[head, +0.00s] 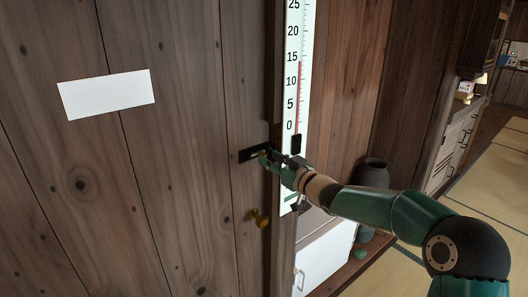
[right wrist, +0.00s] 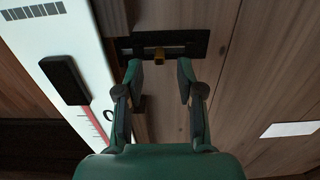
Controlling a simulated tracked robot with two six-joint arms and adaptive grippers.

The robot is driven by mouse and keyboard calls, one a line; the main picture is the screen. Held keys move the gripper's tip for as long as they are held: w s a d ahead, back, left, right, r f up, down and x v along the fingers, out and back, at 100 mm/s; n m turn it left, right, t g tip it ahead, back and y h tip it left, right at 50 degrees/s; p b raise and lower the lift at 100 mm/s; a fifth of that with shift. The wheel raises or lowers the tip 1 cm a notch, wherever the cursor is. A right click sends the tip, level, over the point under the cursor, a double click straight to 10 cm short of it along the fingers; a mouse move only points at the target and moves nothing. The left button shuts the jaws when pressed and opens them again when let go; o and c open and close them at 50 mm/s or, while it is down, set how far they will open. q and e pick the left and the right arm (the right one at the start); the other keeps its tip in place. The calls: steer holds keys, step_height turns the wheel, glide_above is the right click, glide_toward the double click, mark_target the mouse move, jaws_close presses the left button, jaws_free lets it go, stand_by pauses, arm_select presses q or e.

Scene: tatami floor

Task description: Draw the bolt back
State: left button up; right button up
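A dark bolt on a black plate (head: 249,154) is fixed near the right edge of the plank door (head: 190,110). In the right wrist view the black plate (right wrist: 195,46) carries a bar with a small brass knob (right wrist: 159,53). My right gripper (head: 265,158) is at the bolt and covers part of it in the head view. In the right wrist view its two fingers (right wrist: 160,72) are apart, with the brass knob just beyond and between the tips. I see no clear contact with the knob. My left gripper is not in view.
A brass door knob (head: 259,218) sits below the bolt. A white thermometer board (head: 305,45) stands just right of the door edge. A blank white sheet (head: 106,94) is on the door. A dark jar (head: 374,173) stands behind my right arm, with tatami floor at right.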

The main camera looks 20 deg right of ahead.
mark_target(264, 153)
steer(key=shift+p+x, duration=0.3)
steer(key=shift+x, duration=1.1)
jaws_close()
